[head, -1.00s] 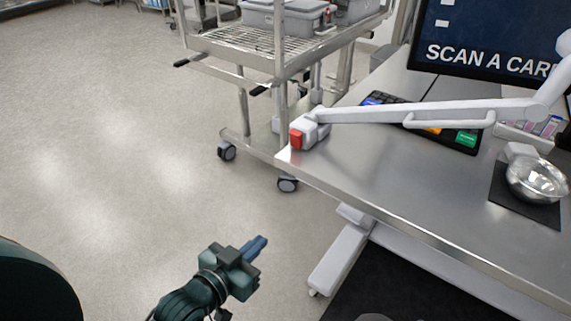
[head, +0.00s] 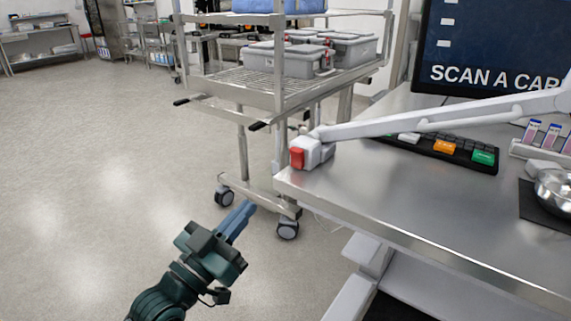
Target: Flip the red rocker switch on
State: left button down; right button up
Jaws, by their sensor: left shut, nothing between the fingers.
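The red rocker switch (head: 297,158) is on the front face of a small white box (head: 313,151) at the left corner of the steel table (head: 400,205). A white jointed lamp arm (head: 430,118) rises from this box to the right. My left gripper (head: 240,217) is shut with nothing in it. It is in front of the table, below and to the left of the switch in the picture, apart from it, with its blue fingers pointing up and right. My right gripper is not in view.
A wheeled wire-shelf cart (head: 250,88) with grey bins (head: 290,58) stands behind the table corner. A keyboard with coloured keys (head: 445,148), a screen (head: 490,50) and a metal bowl (head: 556,186) are on the table. The floor (head: 100,180) at left is clear.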

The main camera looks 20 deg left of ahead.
aim_at(295, 153)
pick_arm(q)
jog(key=x, duration=1.3)
jog(key=shift+w+d, duration=0.1)
